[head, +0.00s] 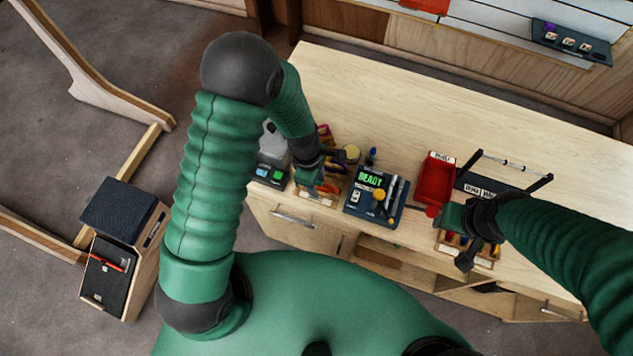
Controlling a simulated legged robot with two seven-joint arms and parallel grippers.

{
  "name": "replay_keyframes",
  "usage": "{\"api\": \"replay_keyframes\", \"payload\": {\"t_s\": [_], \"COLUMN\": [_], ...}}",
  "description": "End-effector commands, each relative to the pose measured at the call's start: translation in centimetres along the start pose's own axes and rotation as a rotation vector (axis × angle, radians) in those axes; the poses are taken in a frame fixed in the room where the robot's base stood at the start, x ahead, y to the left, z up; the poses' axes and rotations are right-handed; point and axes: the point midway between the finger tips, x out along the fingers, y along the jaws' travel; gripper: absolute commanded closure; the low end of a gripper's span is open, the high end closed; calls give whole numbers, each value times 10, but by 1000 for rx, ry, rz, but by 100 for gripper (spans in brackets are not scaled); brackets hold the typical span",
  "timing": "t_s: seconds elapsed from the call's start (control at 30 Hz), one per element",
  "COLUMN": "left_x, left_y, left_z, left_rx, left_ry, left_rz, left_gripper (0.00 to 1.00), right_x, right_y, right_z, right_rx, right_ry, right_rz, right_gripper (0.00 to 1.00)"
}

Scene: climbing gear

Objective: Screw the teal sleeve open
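I cannot make out the teal sleeve at this size. My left gripper (326,170) is low over a wooden rack (318,200) on the bench. The rack holds small colored gear with orange, red and purple parts. The gripper covers part of the rack, and whether its fingers are apart or closed on something is too small to tell. My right gripper (464,240) is over another wooden rack (485,262) at the bench's front edge, just right of a red bin (436,178). Its fingers are partly hidden by its own dark body.
Between my grippers stands a dark device (374,196) with a green READY display. A small scale-like box (270,172) is left of it. A bar stand (505,165) is behind my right gripper. The back of the wooden bench (400,95) is clear. A bin stand (125,245) is on the floor at left.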

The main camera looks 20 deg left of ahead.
Motion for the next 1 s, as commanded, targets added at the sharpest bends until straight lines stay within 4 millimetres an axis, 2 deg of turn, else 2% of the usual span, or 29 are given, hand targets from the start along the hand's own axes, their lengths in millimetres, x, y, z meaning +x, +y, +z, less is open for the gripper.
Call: {"api": "replay_keyframes", "payload": {"t_s": [0.27,1.0], "left_x": [1,26], "left_y": [-4,-4], "left_z": [0,-4], "left_rx": [0,-1], "left_ry": [0,0], "left_rz": [-1,-2], "left_gripper": [60,60], "right_x": [0,19], "right_y": [0,0], "right_z": [0,4], "right_rx": [0,0], "right_ry": [0,0], "right_rz": [0,0], "right_gripper": [53,53]}}
